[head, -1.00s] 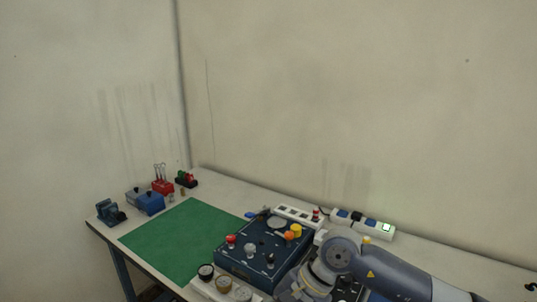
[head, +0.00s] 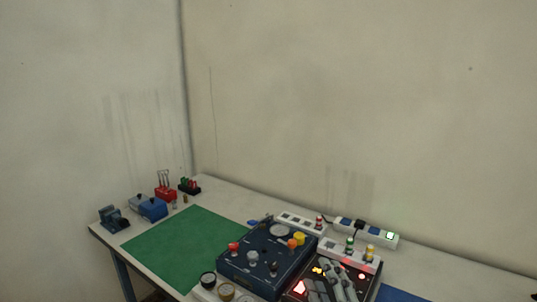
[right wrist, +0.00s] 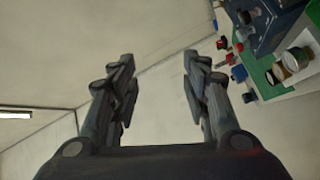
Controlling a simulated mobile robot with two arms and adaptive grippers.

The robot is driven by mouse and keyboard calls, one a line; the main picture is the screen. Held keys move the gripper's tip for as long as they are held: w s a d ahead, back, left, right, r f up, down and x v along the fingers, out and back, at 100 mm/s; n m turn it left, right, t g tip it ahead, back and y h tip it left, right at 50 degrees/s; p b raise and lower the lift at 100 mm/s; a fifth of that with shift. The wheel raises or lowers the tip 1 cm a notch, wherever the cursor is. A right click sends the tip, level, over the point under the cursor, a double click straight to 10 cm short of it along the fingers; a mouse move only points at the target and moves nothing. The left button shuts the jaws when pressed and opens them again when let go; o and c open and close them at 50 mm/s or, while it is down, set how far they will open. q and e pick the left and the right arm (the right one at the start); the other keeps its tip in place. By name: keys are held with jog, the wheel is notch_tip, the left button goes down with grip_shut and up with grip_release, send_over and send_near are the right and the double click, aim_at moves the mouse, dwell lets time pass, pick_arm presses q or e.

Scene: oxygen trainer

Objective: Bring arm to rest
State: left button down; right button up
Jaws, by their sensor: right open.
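My right gripper (right wrist: 158,75) is open and empty in the right wrist view, its two dark fingers apart with bare wall behind them. In the head view, grey finger-like shapes (head: 337,282) show over a black panel at the bottom edge; I cannot tell whether they are my gripper or parts of the panel. The blue trainer console (head: 262,268) with red, yellow and orange knobs stands on the table. It shows again at the upper right of the right wrist view (right wrist: 282,25), apart from the fingers. My left gripper is not in view.
The black panel (head: 297,292) has lit red and orange lamps. A green mat (head: 185,245) lies clear at left. Small blue and red devices (head: 153,208) stand at the table's back left. Power strips (head: 380,234) lie along the back edge. Gauges (head: 227,291) stand at the front.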

jog(key=s+d+f+m+g+h, duration=0.2)
jog(key=s+d+f+m+g, duration=0.25)
jog(key=f, duration=0.35)
jog(key=s+d+f+m+g+h, duration=0.25)
jog(key=s+f+m, duration=0.2)
jog(key=f, duration=0.35)
jog(key=s+d+f+m+g+y, duration=0.15)
jog(key=s+f+g, duration=0.3)
jog(key=s, duration=0.45)
jog(key=s+d+f+m+g, duration=0.15)
jog(key=s+f+g, duration=0.3)
jog(key=s, duration=0.45)
notch_tip(320, 180, down, 28)
jog(key=s+a, duration=0.1)
jog(key=s, duration=0.1)
jog(key=s+d+f+g, duration=0.1)
jog(key=s+d+f, duration=0.2)
jog(key=s+f, duration=1.2)
jog(key=shift+s+f, duration=0.15)
jog(key=shift+s, duration=0.45)
